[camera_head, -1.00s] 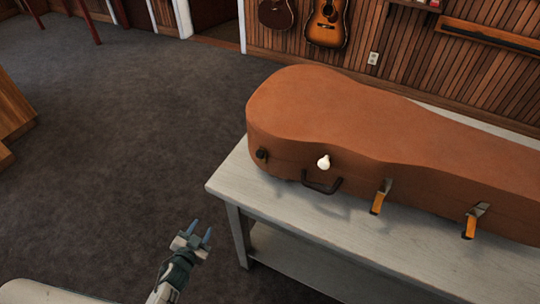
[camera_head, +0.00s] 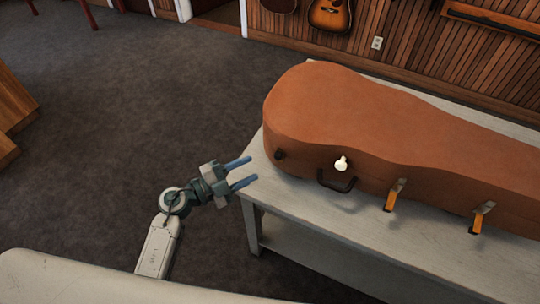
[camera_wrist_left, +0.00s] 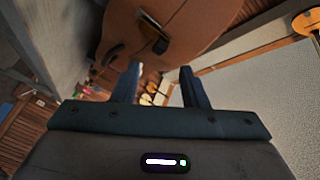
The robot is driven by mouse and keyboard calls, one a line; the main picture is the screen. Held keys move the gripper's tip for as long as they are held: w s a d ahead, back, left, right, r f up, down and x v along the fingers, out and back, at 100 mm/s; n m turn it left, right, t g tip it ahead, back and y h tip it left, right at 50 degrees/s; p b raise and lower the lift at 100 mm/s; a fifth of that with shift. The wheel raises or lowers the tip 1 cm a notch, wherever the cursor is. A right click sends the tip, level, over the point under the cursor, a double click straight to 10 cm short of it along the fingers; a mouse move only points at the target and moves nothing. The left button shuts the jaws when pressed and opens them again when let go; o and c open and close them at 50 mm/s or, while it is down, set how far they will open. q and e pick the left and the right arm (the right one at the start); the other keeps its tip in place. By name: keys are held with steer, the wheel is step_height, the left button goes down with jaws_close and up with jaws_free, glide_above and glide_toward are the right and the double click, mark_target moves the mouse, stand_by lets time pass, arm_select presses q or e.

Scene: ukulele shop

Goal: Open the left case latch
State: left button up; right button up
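The brown instrument case (camera_head: 370,120) lies shut on a pale table. Its front side carries a dark round fitting (camera_head: 279,154) at the left end, a cream knob (camera_head: 341,163), a dark handle (camera_head: 336,183), and two orange-and-metal latches, the left one (camera_head: 394,195) and the right one (camera_head: 481,217). My left gripper (camera_head: 252,170) is open and empty, just left of the case, with its blue fingers pointing right towards it. In the left wrist view the case (camera_wrist_left: 190,30) is beyond the two spread fingers. My right gripper is out of view.
The pale table (camera_head: 290,205) has a bare strip in front of the case. Its left corner is close to my left gripper. Dark carpet (camera_head: 130,120) to the left is clear. A guitar (camera_head: 329,14) hangs on the wood-panelled wall behind.

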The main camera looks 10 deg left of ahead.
arm_select(q)
steer(key=p+x, duration=0.2)
steer(key=x, duration=0.6)
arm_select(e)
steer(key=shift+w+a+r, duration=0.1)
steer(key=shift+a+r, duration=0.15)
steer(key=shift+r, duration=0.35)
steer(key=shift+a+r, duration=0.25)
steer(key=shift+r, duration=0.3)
arm_select(q)
steer(key=shift+c, duration=0.4)
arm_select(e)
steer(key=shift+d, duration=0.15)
arm_select(q)
steer(key=shift+s+f, duration=0.1)
jaws_close()
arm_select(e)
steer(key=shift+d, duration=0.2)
